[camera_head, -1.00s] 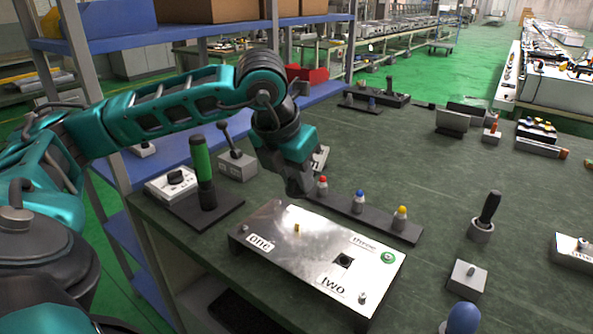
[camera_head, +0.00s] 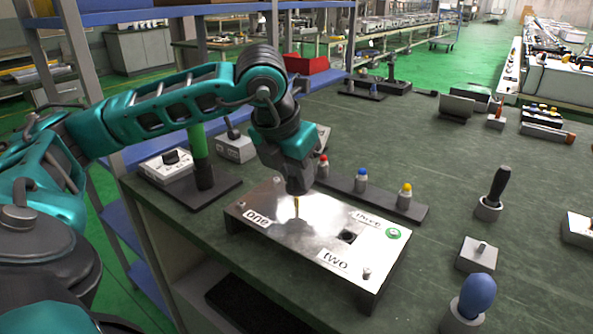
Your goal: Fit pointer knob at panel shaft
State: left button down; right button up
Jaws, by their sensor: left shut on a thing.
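The metal panel (camera_head: 285,232) lies on the bench with labels "one", "two" and "three". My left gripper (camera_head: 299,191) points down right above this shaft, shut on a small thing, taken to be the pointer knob. The knob is hidden by the fingers, and I cannot tell whether it touches the shaft. My right gripper is not in view.
A rack with red, blue and yellow topped pieces (camera_head: 361,182) stands just behind the panel. A green cylinder (camera_head: 199,150) and a white box with a black knob (camera_head: 168,165) stand left. A blue-topped piece (camera_head: 477,297) stands front right.

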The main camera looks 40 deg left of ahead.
aim_at(293, 181)
pick_arm(q)
jog(key=shift+f, duration=0.3)
dwell(0.5)
jog(key=shift+b, duration=0.55)
dwell(1.2)
jog(key=shift+f, duration=0.15)
jog(key=shift+f+b, duration=0.35)
jog(key=shift+b, duration=0.15)
jog(key=shift+f+b, duration=1.15)
jog(key=c, duration=0.8)
grip_release()
